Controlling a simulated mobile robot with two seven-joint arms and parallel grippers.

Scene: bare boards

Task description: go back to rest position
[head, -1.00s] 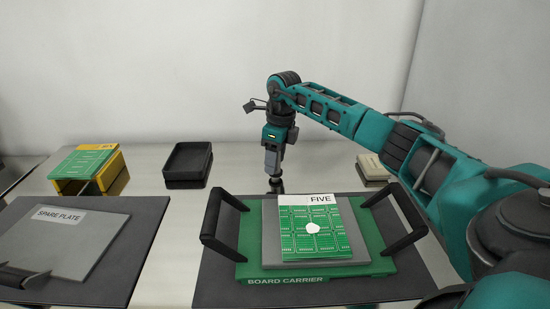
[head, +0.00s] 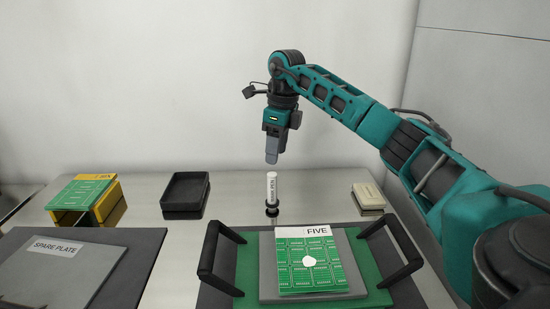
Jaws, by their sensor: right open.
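My right gripper (head: 272,158) hangs above the table, pointing down, open and empty. Just below it and apart from it, a white cylinder with printed lettering (head: 271,188) stands upright in a small dark ring holder (head: 272,210). My right arm reaches in from the right side of the head view. My left gripper is not in view.
A green board carrier (head: 247,262) with two black handles holds a grey plate and a green board labelled FIVE (head: 312,262). At left are a spare plate (head: 50,275), a yellow stand with green board (head: 84,192) and a black tray (head: 185,190). A beige block (head: 368,195) lies at right.

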